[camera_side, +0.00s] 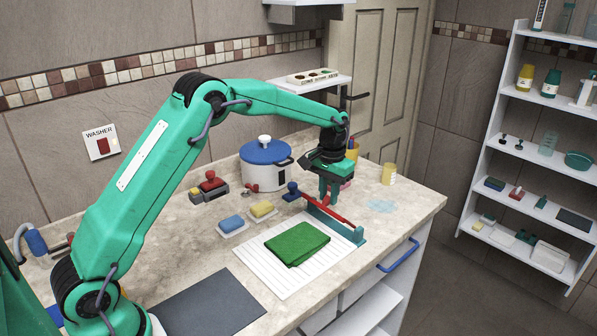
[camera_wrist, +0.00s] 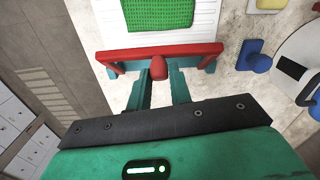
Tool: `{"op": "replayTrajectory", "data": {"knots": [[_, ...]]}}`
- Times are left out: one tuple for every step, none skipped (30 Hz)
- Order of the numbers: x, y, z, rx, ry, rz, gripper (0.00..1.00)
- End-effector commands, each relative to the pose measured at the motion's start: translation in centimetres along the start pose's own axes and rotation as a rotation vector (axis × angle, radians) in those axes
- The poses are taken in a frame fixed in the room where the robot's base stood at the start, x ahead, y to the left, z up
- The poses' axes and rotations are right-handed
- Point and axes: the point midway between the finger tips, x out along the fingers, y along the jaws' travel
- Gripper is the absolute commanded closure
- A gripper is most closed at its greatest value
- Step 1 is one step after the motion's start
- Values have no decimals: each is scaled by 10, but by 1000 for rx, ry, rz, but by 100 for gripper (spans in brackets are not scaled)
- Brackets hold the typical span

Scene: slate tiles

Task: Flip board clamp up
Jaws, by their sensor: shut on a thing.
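The board clamp is a red bar (camera_side: 341,219) with end arms on a teal base (camera_side: 357,238), set along the right edge of a white ribbed board (camera_side: 255,264). In the wrist view the red bar (camera_wrist: 195,49) spans the board's near edge, with a red knob (camera_wrist: 159,67) at its middle. My gripper (camera_side: 328,198) points down at the bar. In the wrist view its teal fingers (camera_wrist: 159,76) stand on both sides of the knob and are shut on it. The bar is close above the base; its exact tilt is hard to tell. A folded green cloth (camera_side: 297,243) lies on the board.
A blue-lidded pot (camera_side: 265,165) stands behind. Blue and yellow sponges (camera_side: 232,223) in dishes and a blue-knobbed item (camera_side: 292,190) are left of the clamp. A dark mat (camera_side: 208,305) lies in front. The counter right of the clamp is mostly clear up to its edge.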

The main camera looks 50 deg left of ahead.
Motion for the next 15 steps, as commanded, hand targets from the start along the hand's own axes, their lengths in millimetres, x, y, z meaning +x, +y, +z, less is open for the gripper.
{"op": "replayTrajectory", "data": {"knots": [[-3,6,-8,8,22,2,100],[-4,6,-10,8,23,2,100],[-4,7,-13,8,22,2,100],[-4,7,-15,7,23,2,100],[-5,8,-17,7,22,2,100],[-5,8,-20,7,22,2,100],[-5,8,-23,7,21,2,100],[-5,9,-25,7,22,2,100],[-5,9,-28,7,21,2,100],[-5,10,-31,7,21,2,100],[-4,10,-33,7,20,2,100],[-5,11,-37,7,21,2,100],[-4,11,-39,7,20,2,100],[-3,12,-42,7,19,2,100],[-3,12,-45,7,20,2,100]]}}
